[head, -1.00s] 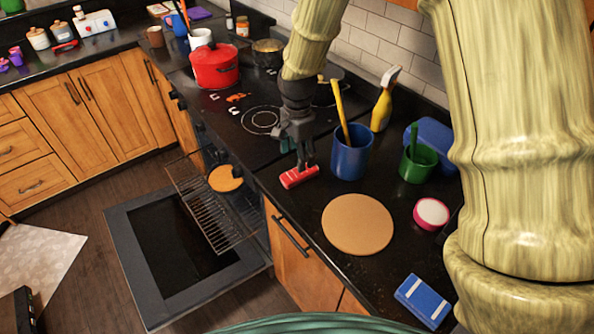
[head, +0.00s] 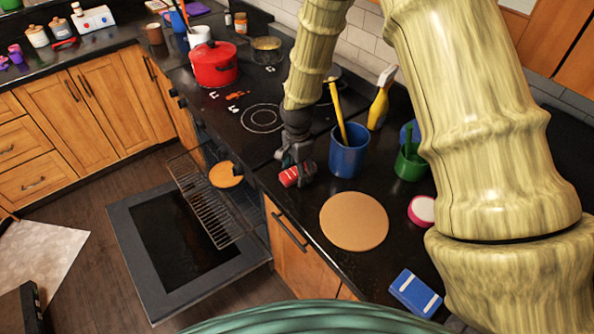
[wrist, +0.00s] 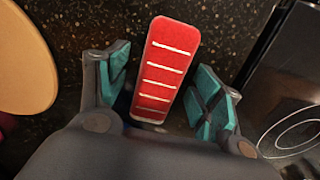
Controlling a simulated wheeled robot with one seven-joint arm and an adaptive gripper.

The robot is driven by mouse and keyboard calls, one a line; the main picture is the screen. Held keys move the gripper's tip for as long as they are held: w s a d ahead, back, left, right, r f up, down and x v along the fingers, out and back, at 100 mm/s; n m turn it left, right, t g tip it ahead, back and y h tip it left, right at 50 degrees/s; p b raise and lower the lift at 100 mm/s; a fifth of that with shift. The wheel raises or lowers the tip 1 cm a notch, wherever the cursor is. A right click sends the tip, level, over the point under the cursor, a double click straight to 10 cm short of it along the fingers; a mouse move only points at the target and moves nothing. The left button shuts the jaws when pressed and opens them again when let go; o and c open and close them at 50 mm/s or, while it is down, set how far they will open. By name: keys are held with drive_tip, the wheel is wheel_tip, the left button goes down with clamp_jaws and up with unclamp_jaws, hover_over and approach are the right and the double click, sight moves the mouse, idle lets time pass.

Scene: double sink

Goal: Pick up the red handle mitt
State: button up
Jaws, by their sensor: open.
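The red handle mitt (head: 289,176) lies on the black counter just right of the stovetop, near the counter's front edge. In the wrist view the mitt (wrist: 165,67) is a long red piece with several pale stripes across it. My gripper (head: 298,174) is low over the counter at the mitt. In the wrist view my gripper (wrist: 166,88) is open, with one teal-padded finger on each side of the mitt and a gap on the right. The near end of the mitt is partly hidden by the gripper body.
A blue cup (head: 347,157) with a yellow-handled utensil stands close right of my gripper. A round tan board (head: 354,221) lies in front of it. A red pot (head: 214,66) sits on the stove. The oven door (head: 180,250) is open, with its rack (head: 205,205) out.

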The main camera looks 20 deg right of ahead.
drive_tip(key=shift+f, duration=0.2)
drive_tip(key=shift+c, duration=0.2)
drive_tip(key=c, duration=1.1)
drive_tip(key=shift+o, duration=0.2)
drive_tip(key=shift+r, duration=0.2)
